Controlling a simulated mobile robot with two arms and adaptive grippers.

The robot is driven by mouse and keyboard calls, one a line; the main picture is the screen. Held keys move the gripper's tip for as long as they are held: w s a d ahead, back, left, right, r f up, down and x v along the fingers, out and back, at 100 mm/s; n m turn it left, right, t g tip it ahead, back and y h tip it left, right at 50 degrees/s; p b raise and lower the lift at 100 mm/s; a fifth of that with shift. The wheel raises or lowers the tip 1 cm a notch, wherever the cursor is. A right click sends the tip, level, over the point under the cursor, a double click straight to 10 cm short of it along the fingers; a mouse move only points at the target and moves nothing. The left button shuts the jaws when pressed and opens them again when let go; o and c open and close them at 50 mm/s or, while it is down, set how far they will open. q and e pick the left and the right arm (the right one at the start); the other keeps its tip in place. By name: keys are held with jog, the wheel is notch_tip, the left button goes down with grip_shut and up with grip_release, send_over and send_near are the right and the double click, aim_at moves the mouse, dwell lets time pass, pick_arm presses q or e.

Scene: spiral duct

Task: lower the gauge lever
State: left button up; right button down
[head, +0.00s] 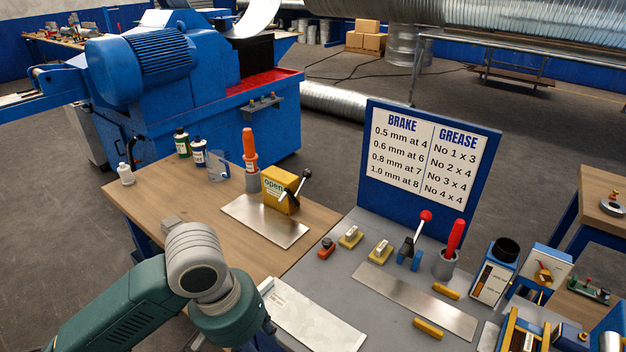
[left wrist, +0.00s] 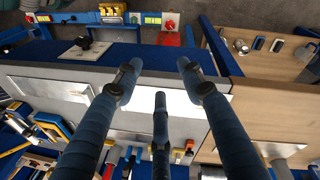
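A yellow box (head: 279,190) with an "open" label stands on a metal plate (head: 265,221) on the wooden bench in the head view. A lever (head: 300,184) with a dark knob slants up to the right at its side; I take this for the gauge lever. My left gripper (left wrist: 160,72) shows its dark fingers spread with nothing between them in the left wrist view, above a pale sheet. In the head view my left wrist hides most of it, and it is apart from the yellow box, nearer the front. My right gripper is not in view.
A red-knobbed lever (head: 417,235) and a red-handled tool in a cup (head: 446,264) stand on the grey bench. An orange-handled tool (head: 249,150) and bottles (head: 182,143) stand behind the box. A blue sign (head: 433,165) rises behind the grey bench.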

pick_arm(q)
jog(key=d+f+t+h, duration=0.1)
jog(key=d+f+h, duration=0.1)
jog(key=d+f, duration=0.3)
jog(key=s+a+f+n+y, duration=0.1)
jog(key=a+f, duration=0.3)
jog(key=f, duration=0.7)
jog(key=a+f+t, duration=0.1)
jog(key=a+f, duration=0.3)
jog(key=f, duration=0.6)
jog(key=s+a+f+n+y, duration=0.1)
jog(key=a+f, duration=0.3)
jog(key=f, duration=0.7)
jog(key=s+a+f+m+y, duration=0.1)
jog(key=s+a+f, duration=0.5)
jog(key=s+f, duration=0.55)
jog(key=s+a+f, duration=0.1)
jog(key=s+f, duration=0.1)
jog(key=s, duration=0.4)
jog(key=s+a+f+m+g, duration=0.1)
jog(key=s+f, duration=0.2)
jog(key=s, duration=0.4)
jog(key=s+a+f+m+y, duration=0.1)
jog(key=s+f, duration=0.2)
jog(key=s, duration=0.3)
jog(key=shift+s+g, duration=0.15)
jog(key=shift+g, duration=0.15)
jog(key=shift+c, duration=0.2)
